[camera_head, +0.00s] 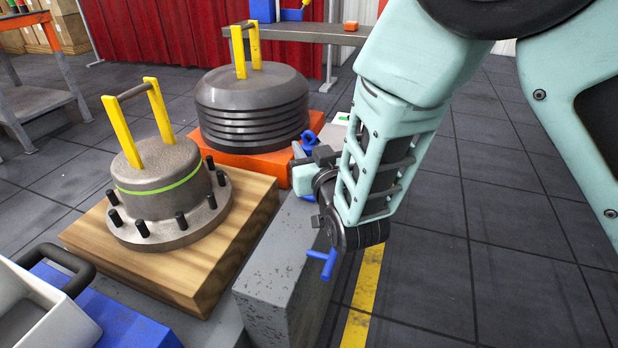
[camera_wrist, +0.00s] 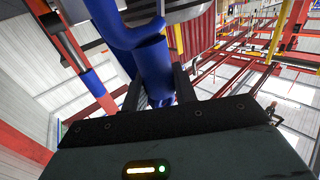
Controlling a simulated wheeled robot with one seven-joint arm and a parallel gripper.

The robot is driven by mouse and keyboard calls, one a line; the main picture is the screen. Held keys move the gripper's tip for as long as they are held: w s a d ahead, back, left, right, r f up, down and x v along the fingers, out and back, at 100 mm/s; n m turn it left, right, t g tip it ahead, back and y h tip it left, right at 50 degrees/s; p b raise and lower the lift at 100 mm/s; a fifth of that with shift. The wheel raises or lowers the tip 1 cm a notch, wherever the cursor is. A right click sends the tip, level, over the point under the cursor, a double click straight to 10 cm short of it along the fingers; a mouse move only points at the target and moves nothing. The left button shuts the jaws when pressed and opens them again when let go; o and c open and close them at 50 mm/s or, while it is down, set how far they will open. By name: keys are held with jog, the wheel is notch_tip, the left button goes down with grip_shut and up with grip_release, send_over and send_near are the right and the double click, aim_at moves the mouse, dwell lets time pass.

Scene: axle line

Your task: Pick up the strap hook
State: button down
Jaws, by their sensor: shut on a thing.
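The blue strap hook (camera_wrist: 154,68) fills the space between the two fingers of my gripper (camera_wrist: 157,88) in the wrist view. Its thick shaft passes between the fingers and a curved part bends off towards the upper left. In the head view my gripper (camera_head: 312,158) is held up beside the grey block, and a blue curved part of the hook (camera_head: 308,138) shows at it. A blue T-shaped piece (camera_head: 322,264) shows below my wrist; I cannot tell whether it belongs to the hook. My arm hides the middle.
A flanged hub (camera_head: 160,180) with a yellow-posted handle stands on a wooden board (camera_head: 245,215). A dark ribbed drum (camera_head: 252,100) stands on an orange base (camera_head: 270,165). A grey block (camera_head: 285,265) lies below my gripper. A white bin (camera_head: 45,318) is front left. Floor at right is clear.

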notch_tip(320, 180, up, 10)
jog(key=p, duration=0.3)
jog(key=shift+r, duration=0.1)
notch_tip(320, 180, up, 6)
jog(key=p, duration=0.3)
jog(key=shift+p, duration=0.4)
dwell(0.4)
jog(key=s+d+b, duration=0.3)
jog(key=s+d, duration=0.1)
jog(key=d, duration=0.7)
dwell(1.4)
jog(key=shift+d, duration=0.1)
